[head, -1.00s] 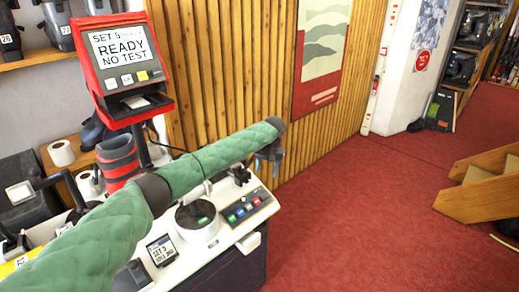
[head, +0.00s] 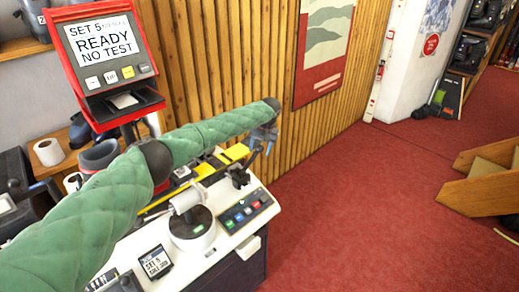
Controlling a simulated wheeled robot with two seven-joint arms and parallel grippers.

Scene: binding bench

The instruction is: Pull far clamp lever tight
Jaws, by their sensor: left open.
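The white binding bench (head: 243,226) stands below my green-sleeved left arm. At its far end is a small black clamp (head: 239,178), and a thin dark lever (head: 253,159) rises from it, tilted up to the right. My left gripper (head: 268,139) hangs from the end of the arm, open, just above and beside the lever's upper end. I cannot tell whether they touch. The gripper is small and partly dark here, so its fingers are hard to separate. The arm hides part of the bench's back side. My right gripper is out of view.
A red-framed screen (head: 104,45) reading "READY NO TEST" stands at the left. A round turntable (head: 192,229), a button panel (head: 245,211) and a small display (head: 155,262) sit on the bench. The wood-slat wall (head: 228,60) is behind; red floor (head: 350,210) is clear at right.

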